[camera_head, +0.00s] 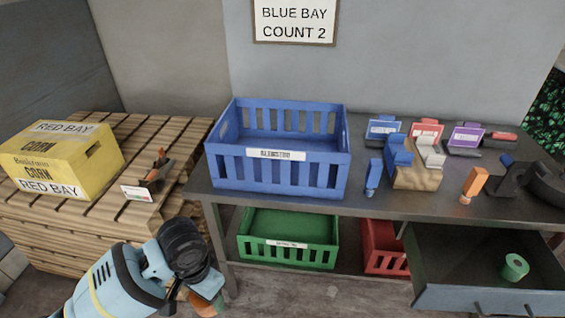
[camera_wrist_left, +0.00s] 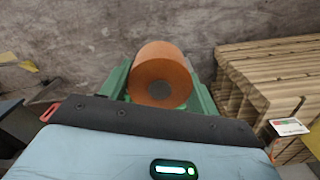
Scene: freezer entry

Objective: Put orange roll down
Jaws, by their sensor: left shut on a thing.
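My left gripper (camera_head: 207,302) hangs low at the bottom of the head view, in front of the pallet and left of the bench. It is shut on the orange roll (camera_wrist_left: 162,75), which sits between its green fingers in the left wrist view, with its round end and grey core facing the camera. In the head view the roll is mostly hidden by my wrist. A green roll (camera_head: 514,267) stands in the open drawer (camera_head: 450,262) at the lower right. My right gripper is not in view.
A blue crate (camera_head: 278,182) stands on the bench, with a green crate (camera_head: 288,252) and a red crate (camera_head: 382,250) below. A yellow corn box (camera_head: 62,158) sits on the wooden pallet (camera_head: 130,130). Small tools and labelled holders crowd the bench's right side.

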